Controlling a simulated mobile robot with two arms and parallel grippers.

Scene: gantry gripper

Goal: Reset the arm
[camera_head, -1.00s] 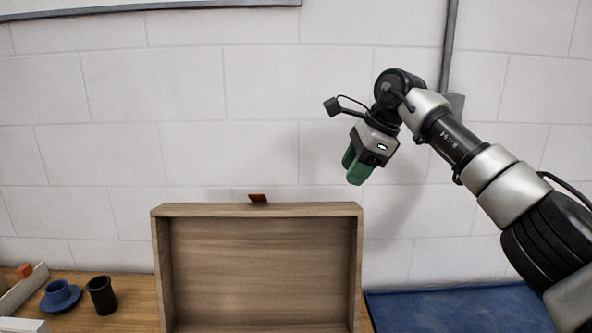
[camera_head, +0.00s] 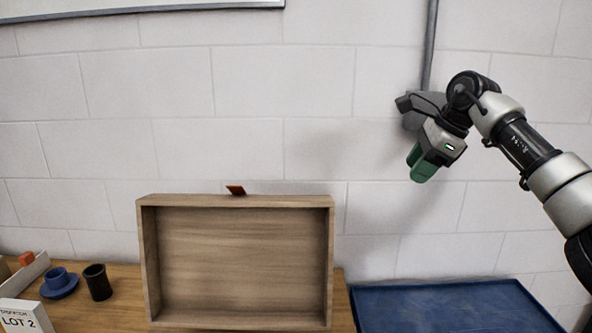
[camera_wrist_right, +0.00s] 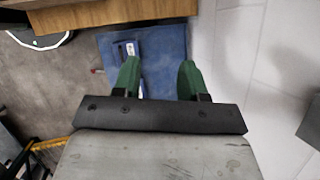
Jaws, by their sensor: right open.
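My right gripper (camera_head: 422,163) has green fingers and hangs in the air at the right, in front of the white wall and apart from everything. In the right wrist view its two fingers (camera_wrist_right: 158,75) stand wide apart with nothing between them. Beyond them, far below, lies a blue surface. My right arm (camera_head: 535,160) comes in from the right edge. My left gripper does not show in either view.
An open wooden box (camera_head: 236,201) stands on its side on the wooden table (camera_head: 95,318). A blue cup on a saucer (camera_head: 60,287), a black cup (camera_head: 98,283) and a "LOT 2" card (camera_head: 24,316) are at left. A blue surface (camera_head: 450,308) is at right.

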